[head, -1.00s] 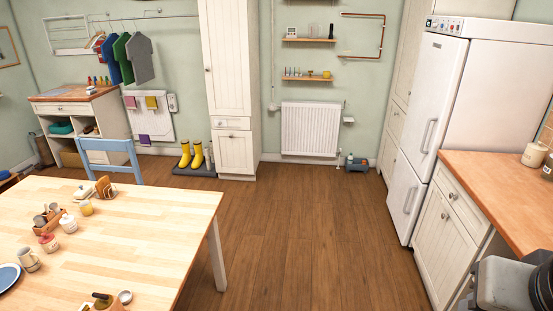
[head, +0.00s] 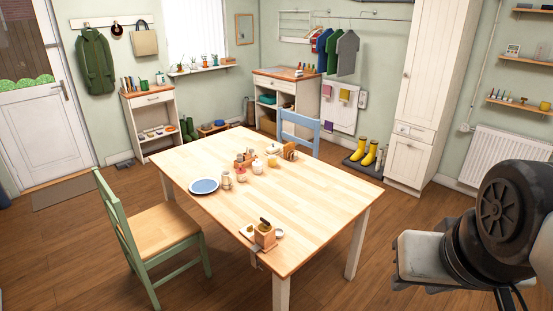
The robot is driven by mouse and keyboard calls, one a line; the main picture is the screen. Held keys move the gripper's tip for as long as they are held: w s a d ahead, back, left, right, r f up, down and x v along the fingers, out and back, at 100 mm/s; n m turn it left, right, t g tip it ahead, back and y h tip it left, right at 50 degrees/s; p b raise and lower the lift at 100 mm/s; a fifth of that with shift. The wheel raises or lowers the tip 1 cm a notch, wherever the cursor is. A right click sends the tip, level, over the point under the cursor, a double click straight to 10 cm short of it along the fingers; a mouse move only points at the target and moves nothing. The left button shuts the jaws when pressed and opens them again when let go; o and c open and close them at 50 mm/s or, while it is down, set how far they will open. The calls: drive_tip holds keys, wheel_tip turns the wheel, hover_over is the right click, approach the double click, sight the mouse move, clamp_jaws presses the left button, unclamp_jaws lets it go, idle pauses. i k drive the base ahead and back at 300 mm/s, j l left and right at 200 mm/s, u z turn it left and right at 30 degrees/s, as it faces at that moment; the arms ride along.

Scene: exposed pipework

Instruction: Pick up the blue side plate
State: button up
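The blue side plate (head: 205,186) lies flat on the left part of the wooden table (head: 320,205), near its left edge. It has a blue centre and a pale rim, and nothing covers it. Part of my arm shows large at the right edge of the head view, well apart from the plate. My gripper itself is not in view.
A green chair (head: 155,235) stands at the table's near left side, a blue chair (head: 300,125) at the far side. Jars and a mug (head: 226,180) stand right of the plate. A wooden holder (head: 264,236) sits near the front corner. Bare floor lies right of the table.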

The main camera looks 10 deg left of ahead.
sight(205, 185)
drive_tip(key=u, duration=0.9)
drive_tip(key=i+l, duration=0.25)
drive_tip(key=l, duration=0.25)
drive_tip(key=i+l+u, duration=0.1)
drive_tip(key=l, duration=0.35)
drive_tip(key=i+l, duration=0.3)
drive_tip(key=l, duration=0.2)
drive_tip(key=i+l+u, duration=0.1)
drive_tip(key=l, duration=0.4)
drive_tip(key=i+l, duration=0.3)
drive_tip(key=l, duration=0.2)
drive_tip(key=i+l+u, duration=0.1)
drive_tip(key=l, duration=0.4)
drive_tip(key=i+l, duration=0.25)
drive_tip(key=l, duration=0.3)
drive_tip(key=i+l+u, duration=0.1)
drive_tip(key=l, duration=0.4)
drive_tip(key=i+l, duration=0.45)
drive_tip(key=i, duration=0.2)
